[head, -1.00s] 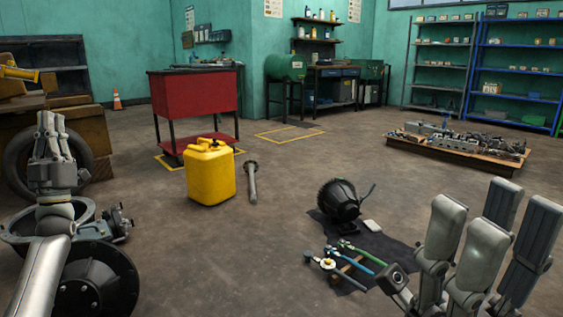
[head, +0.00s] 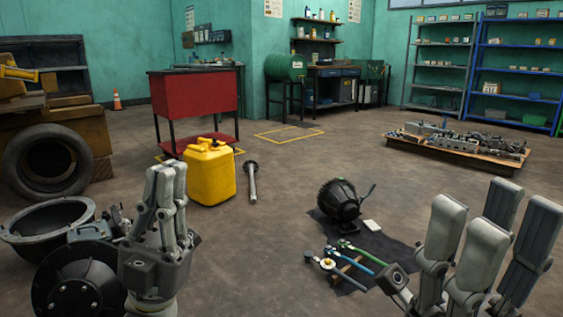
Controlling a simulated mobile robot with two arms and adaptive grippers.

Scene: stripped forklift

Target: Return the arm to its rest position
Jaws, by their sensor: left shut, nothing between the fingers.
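My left gripper (head: 168,172) is in the lower left of the head view, pointing up. Its grey fingers are close together with nothing between them. It stands in front of the yellow jerrycan's left side and the dark metal parts on the floor. My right gripper (head: 484,215) is in the lower right, pointing up, with its fingers spread wide apart and nothing between them. Most of both arms is out of the picture.
A yellow jerrycan (head: 209,175) stands mid-floor beside a metal shaft (head: 252,182). A dark mat (head: 375,243) holds tools and a black gear part (head: 339,201). A black drum (head: 75,285), a metal ring (head: 48,222) and a tyre (head: 48,161) are at left.

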